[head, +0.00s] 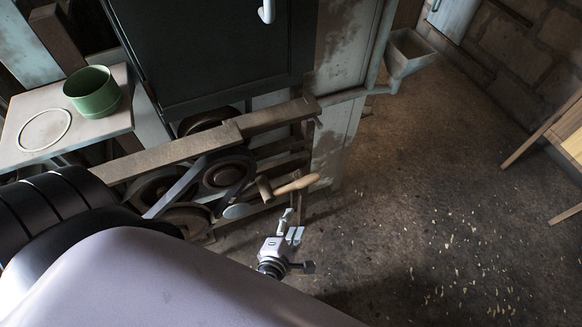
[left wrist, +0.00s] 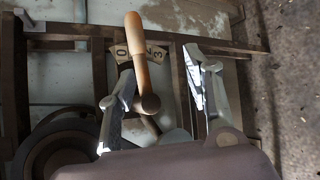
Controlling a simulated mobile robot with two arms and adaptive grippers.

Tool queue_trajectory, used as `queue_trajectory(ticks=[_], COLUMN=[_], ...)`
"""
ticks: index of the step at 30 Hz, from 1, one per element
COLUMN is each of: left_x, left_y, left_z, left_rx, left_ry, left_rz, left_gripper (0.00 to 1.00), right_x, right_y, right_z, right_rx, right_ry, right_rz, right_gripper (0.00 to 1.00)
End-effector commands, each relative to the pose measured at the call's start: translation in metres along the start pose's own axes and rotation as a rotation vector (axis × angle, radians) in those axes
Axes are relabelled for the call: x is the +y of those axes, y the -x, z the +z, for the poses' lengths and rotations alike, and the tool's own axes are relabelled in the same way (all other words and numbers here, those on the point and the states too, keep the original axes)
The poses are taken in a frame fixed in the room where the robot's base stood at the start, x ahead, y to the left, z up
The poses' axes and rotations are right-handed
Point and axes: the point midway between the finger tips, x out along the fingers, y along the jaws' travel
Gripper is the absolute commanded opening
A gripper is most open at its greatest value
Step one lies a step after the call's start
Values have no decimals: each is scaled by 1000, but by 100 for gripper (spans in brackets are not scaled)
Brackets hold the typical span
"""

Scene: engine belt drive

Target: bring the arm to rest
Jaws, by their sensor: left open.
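My left gripper (head: 293,222) is open, just below and apart from a wooden lever handle (head: 297,185) on the engine belt drive. In the left wrist view, my spread fingers (left wrist: 160,65) show with the handle (left wrist: 136,38) between their lines, nearer the left finger; no grip on it shows. The lever stands in front of a number plate (left wrist: 155,53) marked 0, 2 and 3; the handle covers part of it. Belt pulleys (head: 229,173) sit left of the lever in the head view. My right gripper is not in view.
A wooden beam (head: 170,153) runs above the pulleys. A green pot (head: 92,91) and a pale ring (head: 44,129) are on a shelf at left. A dark cabinet (head: 215,50) stands behind. The floor (head: 420,200) at right is mostly clear, with scattered pale bits.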

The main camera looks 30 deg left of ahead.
Motion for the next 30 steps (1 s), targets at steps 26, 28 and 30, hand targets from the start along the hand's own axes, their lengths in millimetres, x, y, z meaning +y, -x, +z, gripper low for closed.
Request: queue_trajectory(ticks=[26,28,30], left_x=[-74,-121,-167], left_y=[-3,0,8], left_z=[-16,-34,-60], left_rx=[-111,-194,-291], left_ry=[-450,-727,-1009], left_rz=[-144,-245,-356], left_gripper=[46,46,46], right_x=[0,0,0], right_y=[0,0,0], right_z=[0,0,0], right_rx=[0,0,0], right_ry=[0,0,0], right_rz=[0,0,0], right_gripper=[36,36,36])
